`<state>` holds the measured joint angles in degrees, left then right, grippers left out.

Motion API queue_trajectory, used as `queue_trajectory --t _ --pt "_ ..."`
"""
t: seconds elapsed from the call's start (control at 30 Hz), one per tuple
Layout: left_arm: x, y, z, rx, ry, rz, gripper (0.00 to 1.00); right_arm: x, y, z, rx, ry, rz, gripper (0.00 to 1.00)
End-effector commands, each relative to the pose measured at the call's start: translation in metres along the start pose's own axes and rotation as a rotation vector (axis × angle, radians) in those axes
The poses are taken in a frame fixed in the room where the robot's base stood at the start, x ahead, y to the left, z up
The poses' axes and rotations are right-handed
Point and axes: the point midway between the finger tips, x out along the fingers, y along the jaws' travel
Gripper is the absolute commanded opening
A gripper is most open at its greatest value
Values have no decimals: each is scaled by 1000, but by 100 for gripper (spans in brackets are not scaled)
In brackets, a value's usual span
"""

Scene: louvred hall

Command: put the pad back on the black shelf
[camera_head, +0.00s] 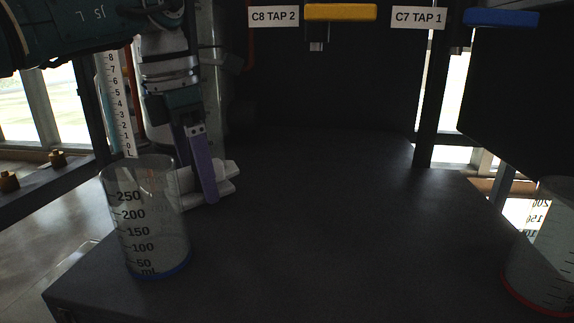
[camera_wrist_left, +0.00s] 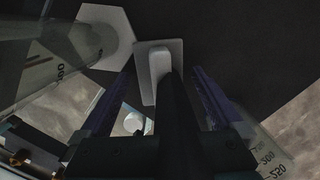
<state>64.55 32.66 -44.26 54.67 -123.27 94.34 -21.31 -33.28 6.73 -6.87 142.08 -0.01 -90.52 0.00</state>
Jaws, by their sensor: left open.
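A small white plate with a raised white grip, which looks like the pad (camera_wrist_left: 175,52), lies on the black shelf top (camera_head: 330,240). In the left wrist view its grip lies between the two purple fingers of my left gripper (camera_wrist_left: 165,76). In the head view my left gripper (camera_head: 207,190) points down at white pieces on the shelf top, behind a beaker. The gripper is open, and I cannot tell whether a finger touches the pad. My right gripper is not in view.
A clear beaker with a blue base ring (camera_head: 160,235) stands close in front of my left gripper. A tall clear cylinder with a white hexagonal foot (camera_wrist_left: 105,30) stands beside the pad. A red-ringed beaker (camera_head: 545,270) is at right. Yellow (camera_head: 340,12) and blue (camera_head: 502,18) taps hang above. The middle is clear.

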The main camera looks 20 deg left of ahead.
Motion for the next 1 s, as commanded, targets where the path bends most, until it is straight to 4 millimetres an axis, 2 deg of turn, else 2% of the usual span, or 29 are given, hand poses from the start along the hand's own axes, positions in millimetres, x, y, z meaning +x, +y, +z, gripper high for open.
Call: queue_trajectory --t 0.13,0.33,0.5,0.63,1.0 --pt "-14 1 2 1 -3 2 100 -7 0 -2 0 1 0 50" --pt "-52 1 2 0 -3 3 100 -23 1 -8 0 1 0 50" --pt "-74 1 1 0 -1 2 100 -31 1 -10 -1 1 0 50" --pt "-79 0 1 0 -1 1 100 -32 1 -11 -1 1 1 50" --pt "-78 0 1 0 -1 0 100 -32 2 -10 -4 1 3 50"
